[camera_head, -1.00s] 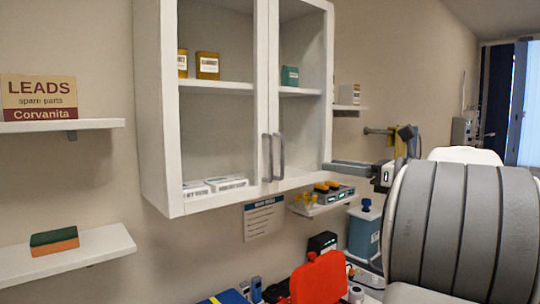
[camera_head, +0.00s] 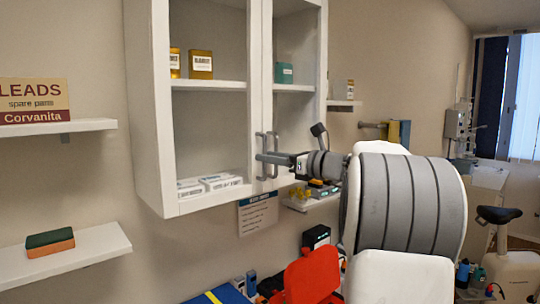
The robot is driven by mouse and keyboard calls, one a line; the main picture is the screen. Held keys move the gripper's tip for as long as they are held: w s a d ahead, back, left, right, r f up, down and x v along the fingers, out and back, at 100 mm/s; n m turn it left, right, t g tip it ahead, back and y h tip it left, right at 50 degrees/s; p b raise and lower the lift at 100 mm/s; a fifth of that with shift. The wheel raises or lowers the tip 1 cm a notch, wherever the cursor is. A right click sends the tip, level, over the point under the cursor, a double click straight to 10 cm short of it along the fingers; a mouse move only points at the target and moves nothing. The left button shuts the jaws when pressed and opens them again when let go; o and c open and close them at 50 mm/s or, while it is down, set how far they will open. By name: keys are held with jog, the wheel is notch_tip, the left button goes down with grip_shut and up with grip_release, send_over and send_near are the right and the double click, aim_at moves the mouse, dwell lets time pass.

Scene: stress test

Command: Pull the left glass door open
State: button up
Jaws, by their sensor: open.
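The white wall cabinet (camera_head: 142,110) has two glass doors, and both look shut. The left glass door (camera_head: 208,125) has a grey vertical bar handle (camera_head: 261,143) at its right edge. The right door's matching handle (camera_head: 275,143) is close beside it. My gripper (camera_head: 262,157) comes in from the right at handle height, its fingers reaching across the right handle to the left one. The jaws are open. I cannot tell whether the left handle lies between the fingers or behind them, or whether they touch it.
Boxes stand on the cabinet's inner shelf (camera_head: 210,86), with white packs at its bottom. Left are two wall shelves, the lower (camera_head: 75,256) bearing a green and orange block. A small shelf (camera_head: 315,203) with yellow items is below my wrist. A red object (camera_head: 312,275) stands lower.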

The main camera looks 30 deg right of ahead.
jog(key=shift+w, duration=0.2)
grip_shut()
dwell(1.4)
